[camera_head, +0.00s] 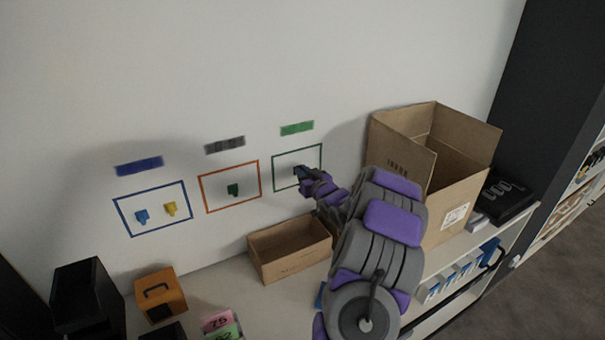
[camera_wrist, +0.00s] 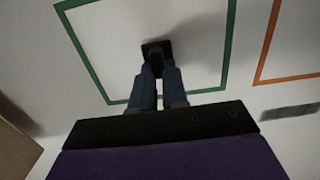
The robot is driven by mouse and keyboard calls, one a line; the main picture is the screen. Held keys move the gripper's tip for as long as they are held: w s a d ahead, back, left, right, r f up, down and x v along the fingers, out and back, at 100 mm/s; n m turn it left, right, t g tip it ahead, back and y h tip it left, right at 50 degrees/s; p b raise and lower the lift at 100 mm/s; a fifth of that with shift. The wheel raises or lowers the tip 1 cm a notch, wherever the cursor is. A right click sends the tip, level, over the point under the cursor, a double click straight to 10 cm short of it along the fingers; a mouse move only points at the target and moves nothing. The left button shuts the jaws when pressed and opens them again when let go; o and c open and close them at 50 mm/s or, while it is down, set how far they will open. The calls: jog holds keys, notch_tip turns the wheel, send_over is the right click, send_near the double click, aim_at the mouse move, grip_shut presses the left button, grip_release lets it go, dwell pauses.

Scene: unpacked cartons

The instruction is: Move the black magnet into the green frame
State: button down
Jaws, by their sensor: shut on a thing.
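The green frame (camera_head: 322,165) is drawn on the white wall, right of the orange frame. It also shows in the wrist view (camera_wrist: 84,61). My gripper (camera_head: 299,171) is at the wall inside the green frame. In the wrist view, my gripper's fingers (camera_wrist: 157,72) are shut on the black magnet (camera_wrist: 155,46). The magnet appears within the green outline, at or very near the wall surface. I cannot tell whether it touches the wall. The fingers hide part of it.
The orange frame (camera_head: 202,195) holds a dark green magnet (camera_head: 233,190). The blue frame (camera_head: 117,218) holds a blue magnet (camera_head: 142,216) and a yellow magnet (camera_head: 170,209). A small open carton (camera_head: 290,263) stands below on the shelf. A large open carton (camera_head: 460,190) stands at the right, close to my arm.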

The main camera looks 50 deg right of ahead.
jog(key=shift+w+d+f, duration=0.1)
jog(key=shift+d, duration=0.35)
jog(key=c, duration=1.5)
grip_release()
jog(key=shift+d+f, duration=0.1)
jog(key=shift+d, duration=0.15)
jog(key=shift+o, duration=2.1)
jog(key=shift+a, duration=0.6)
jog(key=shift+o, duration=0.8)
jog(key=o, duration=0.4)
jog(key=shift+d, duration=0.35)
jog(key=shift+b+v, duration=0.8)
jog(key=shift+v, duration=3.2)
